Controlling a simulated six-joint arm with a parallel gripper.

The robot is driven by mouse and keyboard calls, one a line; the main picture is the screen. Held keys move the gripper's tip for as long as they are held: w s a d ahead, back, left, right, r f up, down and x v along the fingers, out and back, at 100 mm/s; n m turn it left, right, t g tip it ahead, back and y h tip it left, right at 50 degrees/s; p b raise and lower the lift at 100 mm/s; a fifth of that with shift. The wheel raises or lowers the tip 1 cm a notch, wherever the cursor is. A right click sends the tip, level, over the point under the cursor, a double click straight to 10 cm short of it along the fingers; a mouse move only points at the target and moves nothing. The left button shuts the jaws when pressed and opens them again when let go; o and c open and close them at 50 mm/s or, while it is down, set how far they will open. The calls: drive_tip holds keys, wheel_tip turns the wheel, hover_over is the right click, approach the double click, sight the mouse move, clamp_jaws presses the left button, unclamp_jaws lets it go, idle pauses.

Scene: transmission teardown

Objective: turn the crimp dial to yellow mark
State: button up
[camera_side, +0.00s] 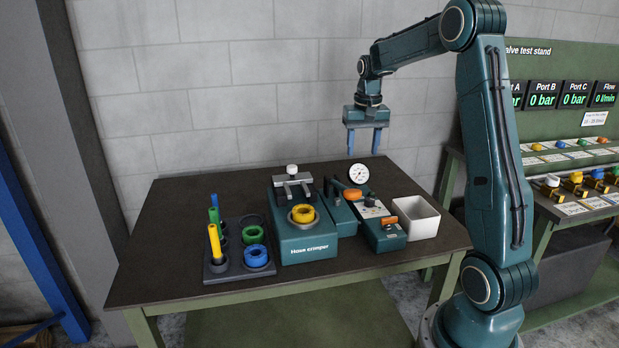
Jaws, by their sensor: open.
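The teal hose crimper (306,246) stands mid-table. A yellow ring (303,213) sits on its top, and a white knob (291,169) stands on a grey bracket behind the ring. To its right, a teal unit (384,236) carries orange handles or knobs and a round white gauge (358,174). I cannot tell which of these is the crimp dial, and no yellow mark is readable at this size. My gripper (363,152) is open and empty, pointing down above the back of the table near the gauge, apart from everything.
An empty white bin (415,217) stands at the right. The table's front left (150,280) is bare. A valve test stand (545,75) with displays and colored valves is far right.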

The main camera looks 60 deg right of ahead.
drive_tip(key=m, duration=0.2)
hover_over(370, 199)
wheel_tip(370, 199, down, 4)
drive_tip(key=f, duration=0.1)
drive_tip(key=shift+r+g+y, duration=0.25)
drive_tip(key=shift+g+y, duration=0.05)
drive_tip(key=shift+n, duration=0.3)
drive_tip(key=shift+f, duration=6.85)
drive_tip(key=c, duration=1)
